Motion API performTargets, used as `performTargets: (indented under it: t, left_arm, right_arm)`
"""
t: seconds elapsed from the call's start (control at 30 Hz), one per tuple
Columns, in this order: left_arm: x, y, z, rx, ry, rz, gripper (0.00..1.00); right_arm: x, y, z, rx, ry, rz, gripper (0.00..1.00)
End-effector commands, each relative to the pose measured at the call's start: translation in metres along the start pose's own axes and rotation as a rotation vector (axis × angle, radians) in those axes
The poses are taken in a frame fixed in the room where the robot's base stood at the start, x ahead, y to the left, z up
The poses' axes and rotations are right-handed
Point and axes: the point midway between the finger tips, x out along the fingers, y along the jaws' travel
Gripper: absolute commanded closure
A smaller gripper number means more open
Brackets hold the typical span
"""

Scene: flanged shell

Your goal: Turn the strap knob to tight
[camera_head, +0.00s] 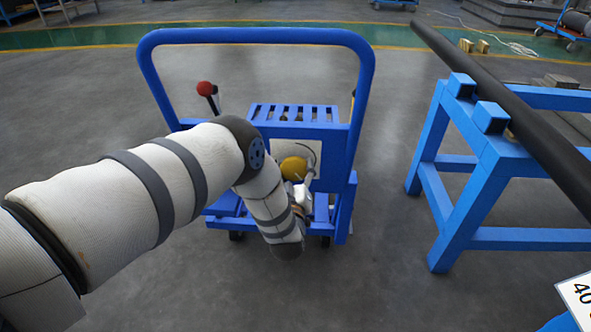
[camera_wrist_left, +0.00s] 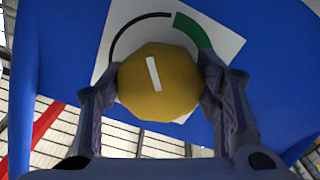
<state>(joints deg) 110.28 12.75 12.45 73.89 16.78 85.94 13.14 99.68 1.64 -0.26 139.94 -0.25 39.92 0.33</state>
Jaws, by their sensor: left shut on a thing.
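The strap knob (camera_head: 293,167) is a yellow, many-sided knob on the front of the blue cart. In the left wrist view the knob (camera_wrist_left: 160,95) carries a white pointer line, tilted slightly left of straight up. Behind it is a white plate (camera_wrist_left: 222,45) with a black arc at upper left and a green band at upper right. The pointer lies toward the black arc, left of the green band. My left gripper (camera_wrist_left: 161,78) is shut on the knob, one finger on each side. In the head view my wrist partly hides the gripper. My right gripper is not in view.
The blue cart (camera_head: 340,180) has a tall hoop handle (camera_head: 255,36) and a red-topped lever (camera_head: 206,89). A blue stand (camera_head: 480,180) at right bears a long dark bar (camera_head: 500,95). Grey floor is clear between the cart and stand.

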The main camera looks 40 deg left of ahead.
Motion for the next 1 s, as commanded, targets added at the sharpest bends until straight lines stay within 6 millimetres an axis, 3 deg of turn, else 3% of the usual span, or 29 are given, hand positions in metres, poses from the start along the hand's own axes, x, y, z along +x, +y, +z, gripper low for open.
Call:
performTargets:
  t: [0.6,1.0]
  left_arm:
    - [-0.0001,-0.0021,-0.0007,0.582,0.001,0.000,0.70]
    - [0.0001,-0.0032,-0.0016,0.877,0.001,0.000,0.70]
  right_arm:
    - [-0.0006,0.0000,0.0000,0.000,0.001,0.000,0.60]
    - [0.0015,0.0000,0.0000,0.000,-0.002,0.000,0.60]
